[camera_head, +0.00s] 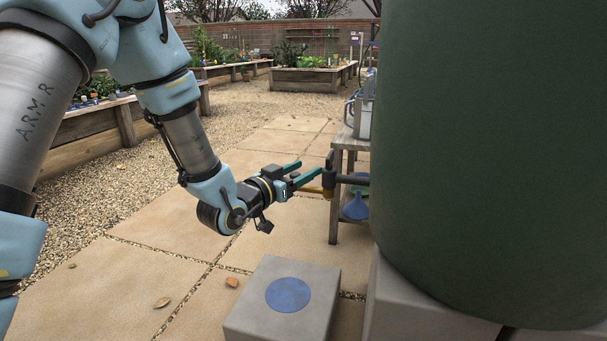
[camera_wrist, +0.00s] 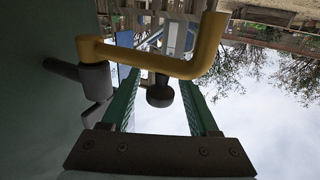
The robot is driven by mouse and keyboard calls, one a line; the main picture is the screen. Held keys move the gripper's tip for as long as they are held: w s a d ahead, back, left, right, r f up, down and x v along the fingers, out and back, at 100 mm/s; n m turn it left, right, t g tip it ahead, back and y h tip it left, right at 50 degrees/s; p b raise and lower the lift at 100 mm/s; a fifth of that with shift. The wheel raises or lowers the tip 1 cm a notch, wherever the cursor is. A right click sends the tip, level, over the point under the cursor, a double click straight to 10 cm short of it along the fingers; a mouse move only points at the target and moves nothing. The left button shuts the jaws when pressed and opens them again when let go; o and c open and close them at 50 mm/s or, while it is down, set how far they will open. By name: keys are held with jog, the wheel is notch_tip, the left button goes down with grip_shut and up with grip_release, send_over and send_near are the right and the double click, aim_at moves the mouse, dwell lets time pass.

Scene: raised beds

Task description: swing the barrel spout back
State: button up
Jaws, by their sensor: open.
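The large green barrel (camera_head: 490,150) fills the right of the head view. Its spout stands out from the barrel's left side on a dark fitting (camera_head: 352,180). The brass-yellow spout pipe (camera_head: 312,191) points left, toward my arm. In the wrist view the bent yellow pipe (camera_wrist: 140,58) crosses above my fingers, and a dark round knob (camera_wrist: 160,93) appears between them. My gripper (camera_head: 309,167), with teal fingers, is open at the spout. In the wrist view my gripper (camera_wrist: 160,78) shows a gap around the knob; I cannot tell whether anything touches.
A grey block with a blue disc (camera_head: 288,294) on top stands below the spout. The barrel rests on grey blocks (camera_head: 400,305). A wooden stand (camera_head: 336,195) with a blue funnel (camera_head: 356,207) is behind the spout. Raised beds (camera_head: 305,80) lie farther back; paving between is clear.

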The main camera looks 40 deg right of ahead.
jog(key=shift+d, duration=0.2)
jog(key=shift+c, duration=0.2)
grip_shut()
dwell(1.2)
